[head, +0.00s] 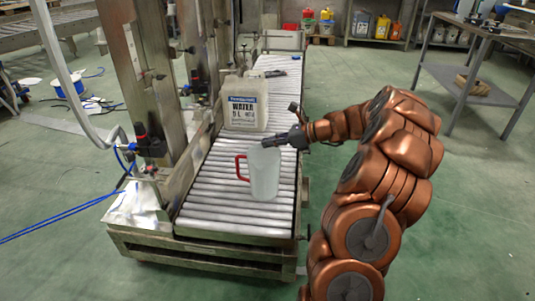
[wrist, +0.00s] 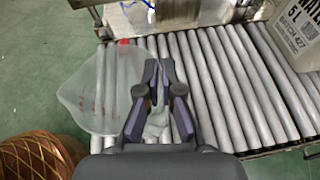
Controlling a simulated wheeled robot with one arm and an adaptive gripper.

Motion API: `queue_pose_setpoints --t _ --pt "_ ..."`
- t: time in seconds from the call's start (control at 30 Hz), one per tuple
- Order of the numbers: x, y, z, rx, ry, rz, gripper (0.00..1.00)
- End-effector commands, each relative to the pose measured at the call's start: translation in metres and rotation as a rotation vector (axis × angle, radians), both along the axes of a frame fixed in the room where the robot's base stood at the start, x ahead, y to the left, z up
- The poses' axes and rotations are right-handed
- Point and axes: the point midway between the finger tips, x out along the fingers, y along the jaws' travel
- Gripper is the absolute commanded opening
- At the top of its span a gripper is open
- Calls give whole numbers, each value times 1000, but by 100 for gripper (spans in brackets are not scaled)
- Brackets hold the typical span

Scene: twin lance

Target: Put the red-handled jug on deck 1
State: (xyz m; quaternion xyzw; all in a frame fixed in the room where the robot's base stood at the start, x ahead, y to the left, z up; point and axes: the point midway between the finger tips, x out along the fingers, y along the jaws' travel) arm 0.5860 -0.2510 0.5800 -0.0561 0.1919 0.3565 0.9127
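The red-handled jug (head: 264,177) is pale and translucent and stands upright on the near roller deck (head: 213,212), its red handle pointing left in the head view. In the wrist view the jug (wrist: 92,92) lies left of the fingers, with a bit of red at its far edge. My gripper (head: 267,143) is at the jug's upper rim. In the wrist view its fingers (wrist: 158,68) are close together, with pale translucent material showing between them. Whether they pinch the jug's wall is unclear. I see no marking that identifies deck 1.
A white water canister (head: 243,105) stands behind the jug on the rollers, and at upper right in the wrist view (wrist: 299,34). Metal posts (head: 150,75) rise left of the deck. Dark items lie on the rollers farther back. A grey table (head: 470,75) stands right. Green floor is open between.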

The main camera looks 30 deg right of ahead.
Motion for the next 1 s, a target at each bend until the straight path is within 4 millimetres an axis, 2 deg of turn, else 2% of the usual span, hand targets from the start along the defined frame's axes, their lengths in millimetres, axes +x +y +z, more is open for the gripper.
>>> queue_pose_setpoints --t 0.23,0.4,0.5,0.73,1.0 --pt "14 3 -3 -2 -2 0 0" --pt "12 2 -28 -1 -1 0 0" --pt "12 2 -36 -1 -1 0 0" --pt "12 2 -35 -1 -1 0 0" --pt "12 2 -35 -1 -1 -1 30"
